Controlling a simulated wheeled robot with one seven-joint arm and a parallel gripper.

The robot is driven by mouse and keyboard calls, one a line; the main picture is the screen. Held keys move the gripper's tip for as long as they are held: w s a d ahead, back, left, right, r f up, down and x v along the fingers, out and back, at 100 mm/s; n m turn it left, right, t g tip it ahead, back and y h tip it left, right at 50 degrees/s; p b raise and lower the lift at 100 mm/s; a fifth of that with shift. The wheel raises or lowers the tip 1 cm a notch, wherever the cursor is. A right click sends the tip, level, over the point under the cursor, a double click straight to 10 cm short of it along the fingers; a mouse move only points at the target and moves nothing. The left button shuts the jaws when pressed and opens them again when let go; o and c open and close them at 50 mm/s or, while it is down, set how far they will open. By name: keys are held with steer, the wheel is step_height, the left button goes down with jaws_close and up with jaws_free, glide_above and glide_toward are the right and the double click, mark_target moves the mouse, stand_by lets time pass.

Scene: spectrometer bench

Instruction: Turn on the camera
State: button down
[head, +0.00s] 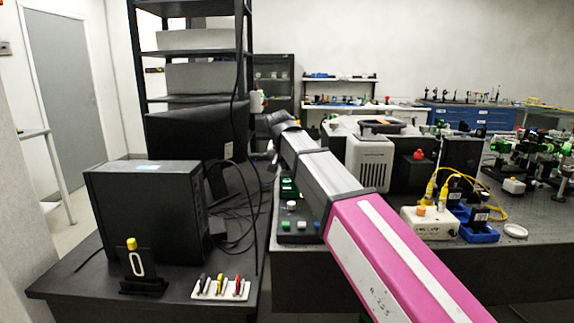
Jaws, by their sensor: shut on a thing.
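I cannot tell for sure which device is the camera. A grey-white housing with side vents (370,165) stands on the bench, partly hidden by my arm. A white box with an orange knob (430,222) and yellow plugs sits on the bench to its right, in front. A dark control panel with a white knob and coloured buttons (297,222) shows left of my arm. My arm crosses from the lower right to a dark joint at the upper left. My gripper cannot be made out beyond that joint, and what it holds is not visible.
A dark monitor and shelf rack (198,70) rise behind. Optics (535,150) crowd the bench's right side.

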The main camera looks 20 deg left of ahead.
steer(key=shift+s, duration=0.1)
steer(key=c, duration=1.2)
jaws_free()
steer(key=shift+o, duration=0.2)
steer(key=v, duration=1)
steer(key=shift+s+r, duration=0.3)
steer(key=shift+s, duration=0.05)
steer(key=shift+w, duration=0.1)
